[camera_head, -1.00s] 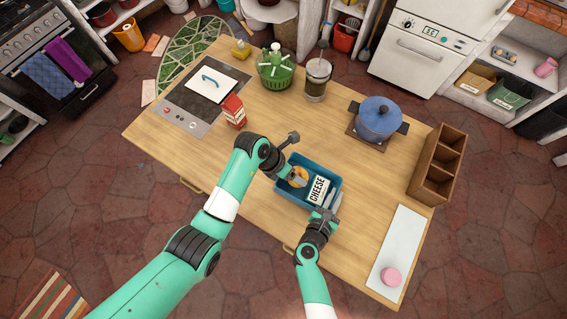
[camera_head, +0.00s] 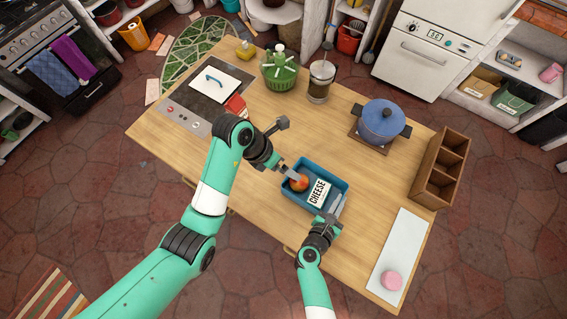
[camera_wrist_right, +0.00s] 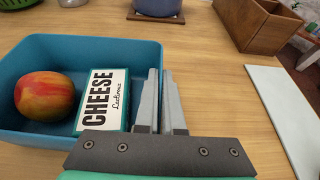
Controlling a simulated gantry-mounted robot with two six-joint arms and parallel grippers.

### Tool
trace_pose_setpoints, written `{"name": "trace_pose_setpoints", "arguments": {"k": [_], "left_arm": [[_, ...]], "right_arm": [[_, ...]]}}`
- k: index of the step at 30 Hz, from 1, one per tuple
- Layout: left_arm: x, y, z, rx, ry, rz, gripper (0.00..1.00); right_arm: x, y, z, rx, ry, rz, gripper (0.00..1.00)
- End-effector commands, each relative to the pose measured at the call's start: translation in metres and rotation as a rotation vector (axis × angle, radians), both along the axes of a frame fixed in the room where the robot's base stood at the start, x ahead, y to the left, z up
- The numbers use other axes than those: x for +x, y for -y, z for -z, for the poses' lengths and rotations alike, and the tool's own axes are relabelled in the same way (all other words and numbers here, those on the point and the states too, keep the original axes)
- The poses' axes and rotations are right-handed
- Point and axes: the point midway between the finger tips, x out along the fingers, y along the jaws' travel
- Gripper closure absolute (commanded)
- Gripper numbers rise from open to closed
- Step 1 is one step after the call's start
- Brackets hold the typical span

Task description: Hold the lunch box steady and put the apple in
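The blue lunch box (camera_head: 343,186) stands on the wooden counter. The red-orange apple (camera_head: 299,183) is in its left part, beside a white and green cheese pack (camera_head: 318,192); the right wrist view also shows the apple (camera_wrist_right: 45,96) low in the box. My left gripper (camera_head: 291,174) is at the box's upper left, just beside the apple in the head view. Its finger gap is unclear. My right gripper (camera_wrist_right: 161,100) has its fingers close together on either side of the box's right wall, gripping it.
A blue pot (camera_head: 382,121) stands behind the box. A wooden compartment rack (camera_head: 438,170) and a white board (camera_head: 402,250) with a pink round item (camera_head: 391,281) are at right.

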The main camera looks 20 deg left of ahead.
Motion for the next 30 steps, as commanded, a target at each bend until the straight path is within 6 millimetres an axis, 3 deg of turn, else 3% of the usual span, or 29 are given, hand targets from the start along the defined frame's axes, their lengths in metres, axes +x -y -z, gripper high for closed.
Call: {"name": "trace_pose_setpoints", "arguments": {"k": [1,5,17,22,30], "left_arm": [[0.0,0.0,0.0,0.0,0.0,0.0,0.0],[0.0,0.0,0.0,0.0,0.0,0.0,0.0],[0.0,0.0,0.0,0.0,0.0,0.0,0.0],[0.0,0.0,0.0,0.0,0.0,0.0,0.0],[0.0,0.0,0.0,0.0,0.0,0.0,0.0]], "right_arm": [[0.001,-0.001,-0.001,0.001,0.002,-0.001,0.86],[0.001,0.0,-0.001,0.001,0.002,-0.001,0.62],[-0.004,-0.002,-0.003,0.0,0.003,-0.001,0.61],[-0.023,-0.007,-0.01,0.002,0.003,-0.003,0.61],[-0.079,-0.021,-0.034,0.001,0.002,-0.007,0.61]]}}
